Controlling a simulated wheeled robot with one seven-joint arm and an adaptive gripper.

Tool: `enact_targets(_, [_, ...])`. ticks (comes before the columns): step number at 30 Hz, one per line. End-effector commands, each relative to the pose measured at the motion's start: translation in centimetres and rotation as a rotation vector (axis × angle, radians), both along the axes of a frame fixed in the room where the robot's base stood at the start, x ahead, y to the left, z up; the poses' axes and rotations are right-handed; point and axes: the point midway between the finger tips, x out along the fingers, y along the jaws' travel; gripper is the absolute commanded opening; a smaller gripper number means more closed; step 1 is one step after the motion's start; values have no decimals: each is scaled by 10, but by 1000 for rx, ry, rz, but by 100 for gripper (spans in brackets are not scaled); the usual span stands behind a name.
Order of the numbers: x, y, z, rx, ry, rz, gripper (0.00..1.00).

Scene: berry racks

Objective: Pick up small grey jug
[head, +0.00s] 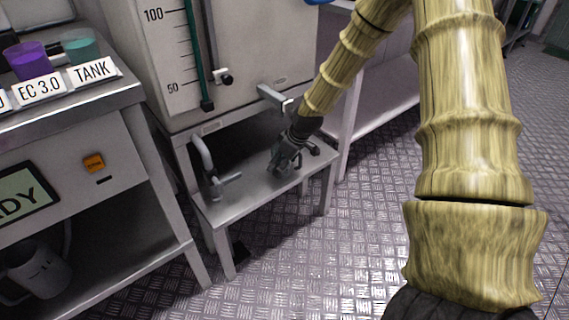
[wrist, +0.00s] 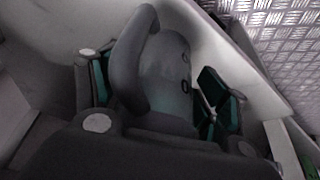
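A small grey jug (wrist: 168,75) with a thick curved handle (wrist: 130,60) fills the middle of the wrist view. My gripper (wrist: 158,92) has one finger on each side of it, the left one by the handle and the right one by the body. The pads are very near the jug, but I cannot tell whether they touch it. In the head view my gripper (head: 288,158) is low over the metal stand under the tank, and the jug is hard to make out there.
A tap (head: 272,97) juts from the tank above the stand (head: 240,207). Another tap-like fitting (head: 212,165) is to the left. A larger pale jug (head: 40,272) sits on the left bench's lower shelf. The floor in front is clear.

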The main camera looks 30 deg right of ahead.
Motion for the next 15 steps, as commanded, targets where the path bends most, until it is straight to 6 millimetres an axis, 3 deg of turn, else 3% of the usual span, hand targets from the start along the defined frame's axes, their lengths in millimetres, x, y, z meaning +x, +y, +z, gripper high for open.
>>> enact_targets(1, [0, 0, 0, 0, 0, 0, 57])
enact_targets(5, [0, 0, 0, 0, 0, 0, 33])
enact_targets(8, [0, 0, 0, 0, 0, 0, 33])
enact_targets(9, [0, 0, 0, 0, 0, 0, 28])
enact_targets(15, [0, 0, 1, 0, 0, 0, 28])
